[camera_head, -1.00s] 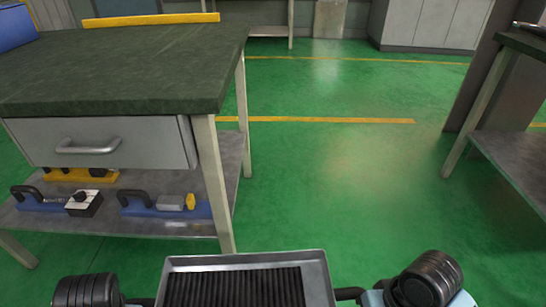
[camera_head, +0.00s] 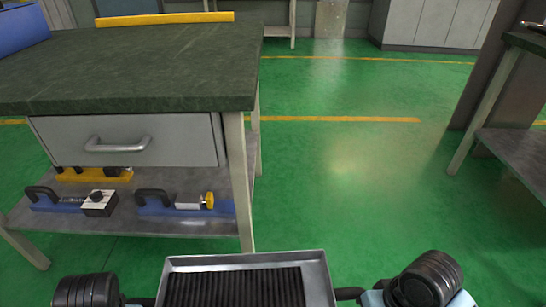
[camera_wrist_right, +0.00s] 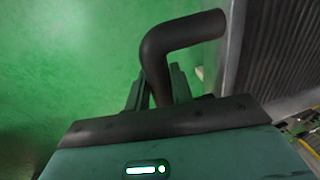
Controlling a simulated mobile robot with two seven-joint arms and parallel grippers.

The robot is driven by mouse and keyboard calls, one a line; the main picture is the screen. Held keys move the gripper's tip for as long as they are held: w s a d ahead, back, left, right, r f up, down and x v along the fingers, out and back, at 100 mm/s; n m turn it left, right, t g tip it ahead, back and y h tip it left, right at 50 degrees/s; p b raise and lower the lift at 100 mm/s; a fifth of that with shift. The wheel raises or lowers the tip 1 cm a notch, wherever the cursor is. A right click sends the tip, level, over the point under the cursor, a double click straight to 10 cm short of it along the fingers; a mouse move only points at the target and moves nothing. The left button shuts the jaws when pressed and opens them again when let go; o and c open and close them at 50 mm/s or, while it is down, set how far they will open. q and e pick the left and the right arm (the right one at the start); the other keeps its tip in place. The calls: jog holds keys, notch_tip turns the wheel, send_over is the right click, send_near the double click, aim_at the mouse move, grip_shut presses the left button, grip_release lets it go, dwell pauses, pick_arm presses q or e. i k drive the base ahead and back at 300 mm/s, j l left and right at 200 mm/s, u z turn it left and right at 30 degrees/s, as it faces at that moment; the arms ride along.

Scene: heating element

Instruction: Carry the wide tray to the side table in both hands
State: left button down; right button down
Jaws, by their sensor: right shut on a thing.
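The wide tray (camera_head: 318,268), a grey metal pan with a dark ribbed inside, shows at the bottom middle of the head view, cut off by the frame. It looks about level. In the right wrist view, my right gripper (camera_wrist_right: 160,92) is shut on the tray's dark bent handle (camera_wrist_right: 180,38), beside the ribbed tray side. In the head view, my left wrist shows at the lower left beside the tray, but its fingers are below the frame. A table (camera_head: 515,150) stands at the far right, cut off by the frame; I cannot tell if it is the side table.
A workbench (camera_head: 130,70) with a dark green top and a drawer stands ahead on the left. Its lower shelf (camera_head: 150,222) holds several blue and yellow tools. Grey cabinets (camera_head: 430,20) stand at the back. The green floor (camera_head: 350,190) between bench and right table is clear.

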aim_at(133, 46)
jog(key=j, duration=0.7)
jog(key=k+j+z, duration=0.1)
jog(key=j, duration=1.3)
jog(key=k+z, duration=0.05)
